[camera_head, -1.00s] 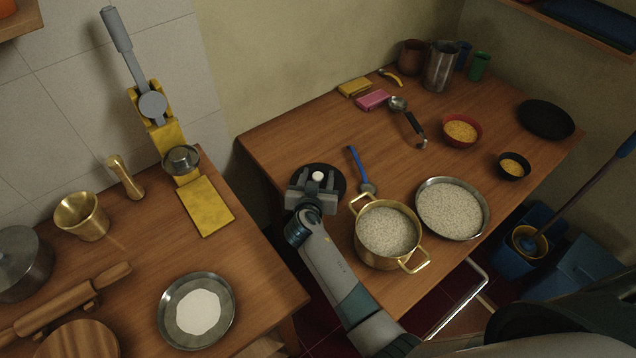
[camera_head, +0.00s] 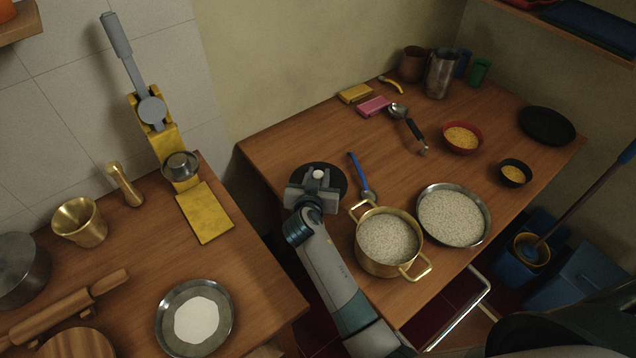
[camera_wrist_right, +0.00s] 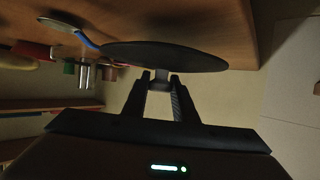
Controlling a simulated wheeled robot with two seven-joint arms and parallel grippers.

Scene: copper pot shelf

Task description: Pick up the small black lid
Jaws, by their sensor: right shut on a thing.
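I cannot tell whether the lid still touches the table. My left gripper does not show.
A brass pot of grain (camera_head: 387,238) stands right of my right forearm, beside a steel plate of grain (camera_head: 453,215). A blue-handled ladle (camera_head: 359,174) lies just right of the lid. A gap separates this table from the left counter (camera_head: 262,290).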

